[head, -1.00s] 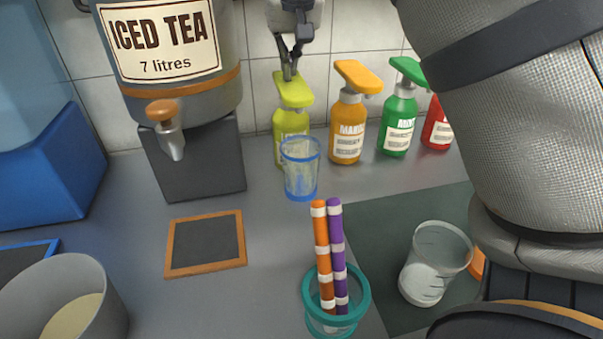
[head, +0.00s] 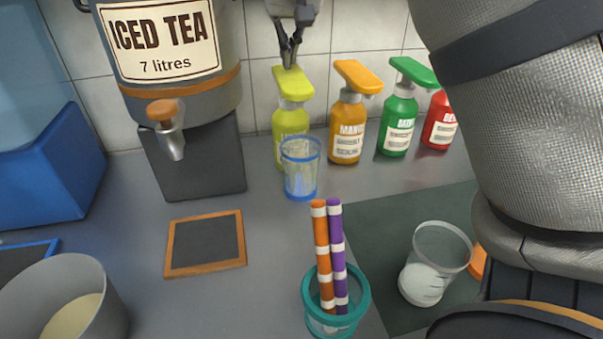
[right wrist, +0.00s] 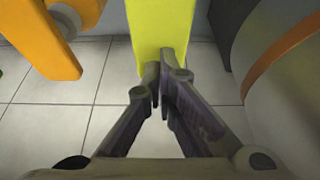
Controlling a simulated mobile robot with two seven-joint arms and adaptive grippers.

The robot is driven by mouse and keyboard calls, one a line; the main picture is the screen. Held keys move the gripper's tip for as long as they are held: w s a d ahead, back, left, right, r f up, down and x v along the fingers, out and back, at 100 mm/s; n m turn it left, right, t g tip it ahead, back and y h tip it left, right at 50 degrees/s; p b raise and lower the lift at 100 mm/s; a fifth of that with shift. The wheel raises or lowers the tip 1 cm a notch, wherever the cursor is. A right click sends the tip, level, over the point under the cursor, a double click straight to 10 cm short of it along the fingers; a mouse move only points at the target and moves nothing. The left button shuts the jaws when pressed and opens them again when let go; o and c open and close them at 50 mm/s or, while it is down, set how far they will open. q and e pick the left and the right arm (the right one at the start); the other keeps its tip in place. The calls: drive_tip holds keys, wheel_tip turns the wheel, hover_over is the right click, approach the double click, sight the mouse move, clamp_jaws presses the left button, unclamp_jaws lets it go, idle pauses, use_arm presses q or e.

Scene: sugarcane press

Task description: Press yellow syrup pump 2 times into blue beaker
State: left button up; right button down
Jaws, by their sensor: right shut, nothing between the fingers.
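The yellow syrup pump (head: 293,84) stands upright against the back tiles, its flat yellow head on top of a labelled bottle (head: 288,124). The blue-rimmed clear beaker (head: 300,170) stands right in front of it, under the spout side, hiding part of the bottle. I cannot tell how much syrup is in the beaker. My right gripper (head: 289,66) is shut and empty, pointing down with its fingertips at the top of the pump head, touching or just above it. The right wrist view shows the closed fingertips (right wrist: 162,82) over the yellow head (right wrist: 160,30). My left gripper is out of view.
Orange (head: 347,125), green (head: 399,108) and red (head: 440,122) pumps stand to the right. An iced tea dispenser (head: 180,85) stands close on the left. A straw cup (head: 335,300), a clear beaker (head: 436,262) and a framed board (head: 205,244) are in front.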

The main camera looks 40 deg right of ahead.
sight(290, 73)
drive_tip(key=shift+f, duration=2.1)
drive_tip(key=shift+r, duration=2.15)
wheel_tip(290, 73, up, 6)
